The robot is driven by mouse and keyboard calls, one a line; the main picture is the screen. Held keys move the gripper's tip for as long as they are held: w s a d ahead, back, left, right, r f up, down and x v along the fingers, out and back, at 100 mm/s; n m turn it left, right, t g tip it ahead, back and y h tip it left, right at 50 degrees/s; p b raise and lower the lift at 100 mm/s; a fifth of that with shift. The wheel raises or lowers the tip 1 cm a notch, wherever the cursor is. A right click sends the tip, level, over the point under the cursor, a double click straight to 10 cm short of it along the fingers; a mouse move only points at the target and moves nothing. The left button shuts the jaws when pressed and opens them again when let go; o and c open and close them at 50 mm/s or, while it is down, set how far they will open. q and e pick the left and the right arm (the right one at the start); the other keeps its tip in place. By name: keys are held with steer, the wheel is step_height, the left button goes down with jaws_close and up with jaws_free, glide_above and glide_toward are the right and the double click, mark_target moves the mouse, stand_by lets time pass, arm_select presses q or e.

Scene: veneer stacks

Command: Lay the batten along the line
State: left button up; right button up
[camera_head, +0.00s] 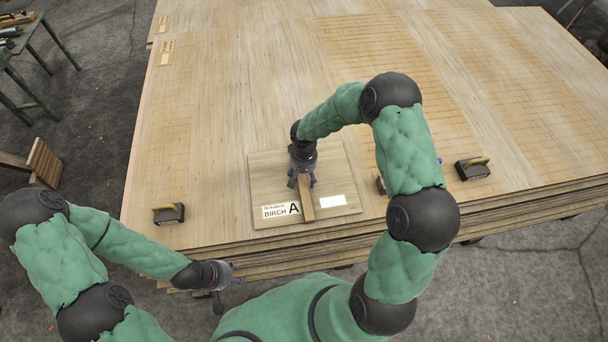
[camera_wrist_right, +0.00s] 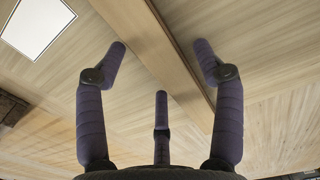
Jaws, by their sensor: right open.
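A light wooden batten (camera_head: 306,200) lies on a square board (camera_head: 270,170) with a "BIRCH A" label (camera_head: 280,211) and a blank white patch (camera_head: 332,200). In the right wrist view the batten (camera_wrist_right: 150,40) runs diagonally between my fingers. My right gripper (camera_head: 302,180) is open above the batten's far end, with fingers on both sides; contact is unclear. Its fingers also show in the wrist view (camera_wrist_right: 160,60). My left gripper (camera_head: 230,284) is in front of the stack's front edge, away from the batten; its jaws are too small to read. I cannot make out a line.
The board rests on a wide veneer stack (camera_head: 220,90). A black block with a yellow top (camera_head: 168,213) sits left, and a similar one (camera_head: 473,168) sits right. Another dark block is partly hidden behind my right arm. The stack's left and far areas are mostly clear.

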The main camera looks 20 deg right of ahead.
mark_target(304, 177)
steer(key=shift+r, duration=0.25)
step_height(304, 177, up, 12)
steer(key=p, duration=0.4)
